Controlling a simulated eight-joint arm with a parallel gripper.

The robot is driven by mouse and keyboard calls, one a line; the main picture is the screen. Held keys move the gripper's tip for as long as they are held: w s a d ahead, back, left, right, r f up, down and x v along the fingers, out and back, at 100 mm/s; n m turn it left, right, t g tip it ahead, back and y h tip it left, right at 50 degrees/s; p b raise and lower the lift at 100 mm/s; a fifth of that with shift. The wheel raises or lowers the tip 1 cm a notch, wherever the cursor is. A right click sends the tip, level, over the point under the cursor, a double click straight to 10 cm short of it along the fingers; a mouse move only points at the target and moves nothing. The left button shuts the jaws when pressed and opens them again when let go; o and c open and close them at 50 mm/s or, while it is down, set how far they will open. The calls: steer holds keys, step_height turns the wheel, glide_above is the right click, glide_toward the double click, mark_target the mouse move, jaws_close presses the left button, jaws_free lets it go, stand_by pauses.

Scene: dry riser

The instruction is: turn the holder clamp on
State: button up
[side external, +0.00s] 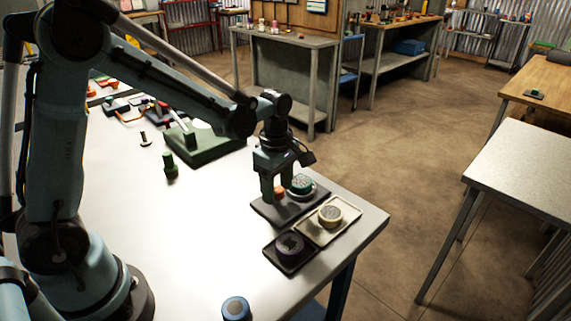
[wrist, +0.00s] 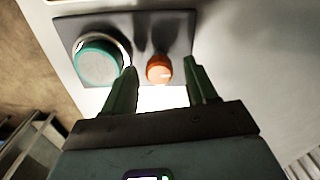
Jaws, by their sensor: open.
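A dark grey plate (side external: 290,213) lies near the table's right corner and shows in the wrist view (wrist: 138,22). It carries an orange knob (wrist: 158,68) with a pale mark on its side, and a teal round piece (wrist: 96,66) set in a pale ring. I take this plate as the holder and the orange knob as its clamp control; no label is readable. My gripper (wrist: 160,78) is open, pointing down, its two green fingers on either side of the orange knob. Contact with the knob cannot be told. In the side view, my gripper (side external: 274,194) partly hides the knob.
Next to the plate are a cream tray (side external: 319,233) with a pale round piece (side external: 330,215) and a black tray (side external: 293,264) with a dark round piece (side external: 290,244). A green block (side external: 208,150) stands further back. The middle of the white table (side external: 190,235) is clear.

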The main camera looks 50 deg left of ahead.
steer(key=c, duration=1.1)
steer(key=shift+o, duration=0.2)
steer(key=shift+m, duration=0.4)
steer(key=m, duration=0.3)
steer(key=shift+m, duration=0.4)
steer(key=m, duration=0.9)
steer(key=shift+w, duration=0.1)
steer(key=m, duration=0.4)
